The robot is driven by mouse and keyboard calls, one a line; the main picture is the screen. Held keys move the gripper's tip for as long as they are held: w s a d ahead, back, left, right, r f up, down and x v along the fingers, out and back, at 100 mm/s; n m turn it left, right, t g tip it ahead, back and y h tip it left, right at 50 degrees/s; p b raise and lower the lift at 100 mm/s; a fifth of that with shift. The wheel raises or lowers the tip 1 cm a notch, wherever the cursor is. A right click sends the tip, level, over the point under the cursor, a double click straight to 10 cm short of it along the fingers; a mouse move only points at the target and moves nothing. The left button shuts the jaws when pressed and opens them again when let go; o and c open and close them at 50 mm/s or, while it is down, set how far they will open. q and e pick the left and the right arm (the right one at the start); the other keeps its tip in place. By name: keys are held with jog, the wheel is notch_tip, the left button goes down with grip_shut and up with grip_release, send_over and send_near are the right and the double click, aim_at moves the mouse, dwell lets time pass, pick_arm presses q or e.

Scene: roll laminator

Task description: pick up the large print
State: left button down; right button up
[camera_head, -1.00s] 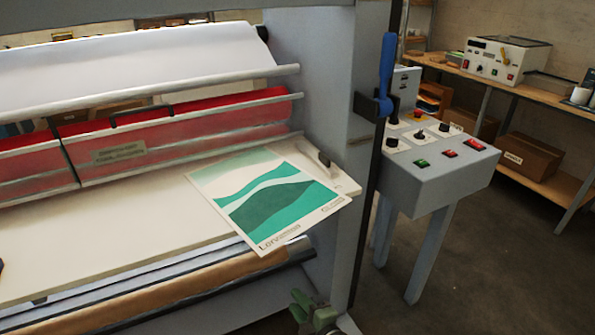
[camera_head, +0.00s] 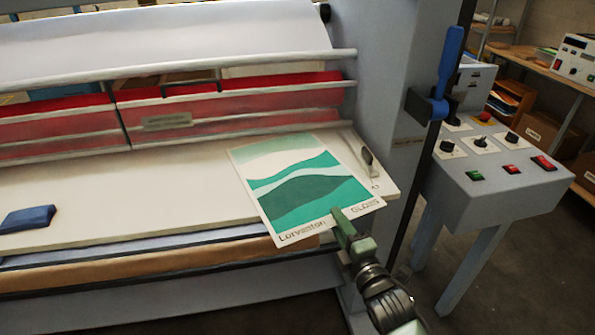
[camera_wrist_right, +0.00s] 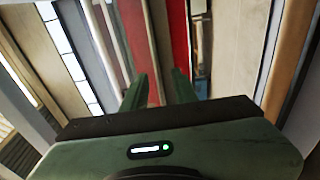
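The large print (camera_head: 300,185) is a white-bordered sheet with green wave shapes and lettering along its front edge. It lies on the right end of the laminator's pale feed table (camera_head: 120,205), its front corner reaching past the table's front edge. My right gripper (camera_head: 338,213) comes in from the lower right at the print's front edge. One green finger overlaps the print in the head view; I cannot tell whether it touches. In the right wrist view the fingers (camera_wrist_right: 160,80) stand apart with a gap between them. My left gripper is not in view.
A blue block (camera_head: 27,218) lies at the table's left. A small dark-handled tool (camera_head: 367,157) lies beside the print's right edge. A brown roll (camera_head: 150,272) runs below the table front. The control console (camera_head: 500,185) and blue-handled lever (camera_head: 447,70) stand at right.

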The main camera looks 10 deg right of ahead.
jog(key=shift+w+a, duration=0.2)
jog(key=shift+w, duration=1.25)
grip_shut()
jog(key=shift+r, duration=0.1)
